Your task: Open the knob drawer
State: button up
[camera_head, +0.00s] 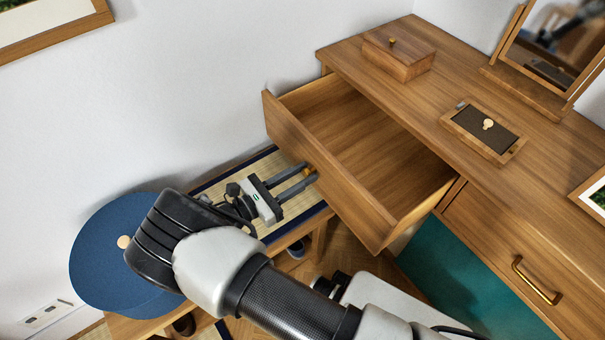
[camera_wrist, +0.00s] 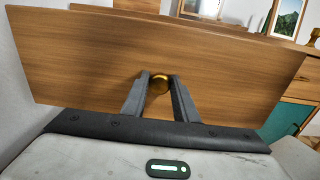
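The knob drawer (camera_head: 350,150) is a wooden drawer pulled well out of the dresser, and its inside looks empty. Its wooden front (camera_wrist: 80,60) fills much of the wrist view. In the head view my gripper (camera_head: 308,174) reaches to the drawer front from the left, and the knob (camera_head: 309,171) is partly hidden by the fingers.
A second drawer with a brass bar handle (camera_head: 535,281) is shut at the right. On the dresser top (camera_head: 345,50) stand a wooden box (camera_head: 399,53), a dark-topped tray (camera_head: 470,123) and a mirror (camera_head: 550,50). A bench (camera_head: 310,219) and a blue round object (camera_head: 100,255) are at the left.

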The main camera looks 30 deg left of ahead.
jog(key=o, duration=0.4)
jog(key=shift+s, duration=0.1)
jog(key=v, duration=1.7)
jog(key=shift+s+a+f, duration=0.1)
jog(key=shift+s, duration=0.05)
